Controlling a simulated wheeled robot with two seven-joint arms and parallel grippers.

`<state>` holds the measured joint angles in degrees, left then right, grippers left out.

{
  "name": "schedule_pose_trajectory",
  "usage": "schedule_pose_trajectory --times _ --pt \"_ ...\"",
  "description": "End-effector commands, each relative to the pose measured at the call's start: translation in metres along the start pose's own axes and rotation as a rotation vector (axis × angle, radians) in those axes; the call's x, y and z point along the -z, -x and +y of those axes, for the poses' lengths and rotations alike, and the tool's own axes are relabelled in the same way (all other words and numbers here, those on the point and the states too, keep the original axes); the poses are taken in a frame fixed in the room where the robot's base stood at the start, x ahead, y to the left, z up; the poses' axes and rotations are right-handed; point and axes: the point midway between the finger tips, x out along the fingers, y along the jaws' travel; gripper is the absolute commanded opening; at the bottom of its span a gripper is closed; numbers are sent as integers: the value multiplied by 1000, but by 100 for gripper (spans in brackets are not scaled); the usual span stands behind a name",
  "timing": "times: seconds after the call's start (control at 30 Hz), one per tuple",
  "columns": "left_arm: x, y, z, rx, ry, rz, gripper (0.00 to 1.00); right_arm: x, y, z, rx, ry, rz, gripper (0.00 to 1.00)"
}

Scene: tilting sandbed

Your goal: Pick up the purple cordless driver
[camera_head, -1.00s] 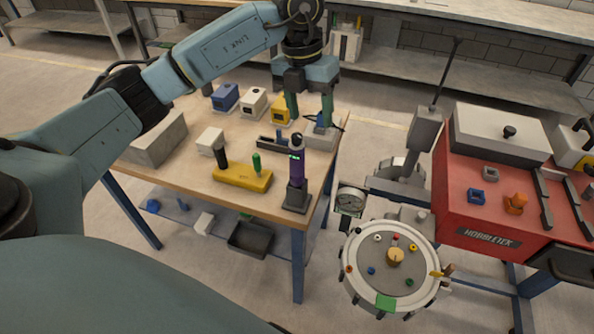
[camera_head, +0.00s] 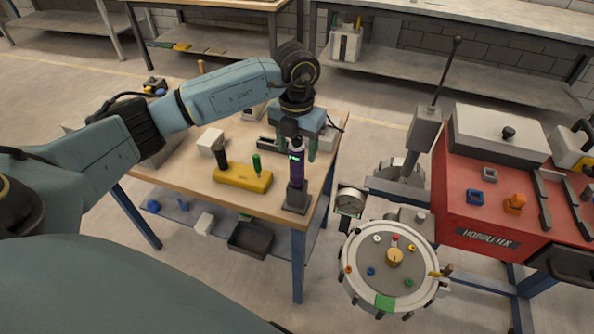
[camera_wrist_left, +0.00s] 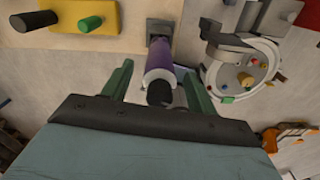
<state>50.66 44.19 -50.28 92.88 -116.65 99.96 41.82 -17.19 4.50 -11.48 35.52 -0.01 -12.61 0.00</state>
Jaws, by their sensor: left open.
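The purple cordless driver (camera_head: 297,172) stands upright in a dark holder (camera_head: 296,198) at the front right corner of the wooden table. My left gripper (camera_head: 297,156) is open, just behind and around the top of the driver in the head view. In the left wrist view the driver (camera_wrist_left: 162,65) lies between the two green fingers of the gripper (camera_wrist_left: 160,85), with a gap on each side. Its black end points towards the palm. My right gripper is not in view.
A yellow block (camera_head: 241,179) with a black and a green handle stands left of the driver. A white box (camera_head: 211,142) is further left. Right of the table are a round dial table (camera_head: 391,290) and a red machine (camera_head: 490,190).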

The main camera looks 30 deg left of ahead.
Motion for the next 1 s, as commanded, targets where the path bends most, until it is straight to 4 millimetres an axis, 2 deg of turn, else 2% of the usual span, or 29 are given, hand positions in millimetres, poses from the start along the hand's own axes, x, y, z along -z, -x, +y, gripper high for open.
schedule_pose_trajectory --times 0.13,0.4,0.77,0.8,1.0 --pt "0 -15 0 0 0 1 58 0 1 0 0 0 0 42" --pt "0 -17 1 0 0 -1 57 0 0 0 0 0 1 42" --pt "0 -17 1 0 0 -1 10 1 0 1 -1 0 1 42" --pt "-1 -16 0 1 0 -4 7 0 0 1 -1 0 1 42" --pt "-1 -15 0 1 0 -4 7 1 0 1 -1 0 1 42"
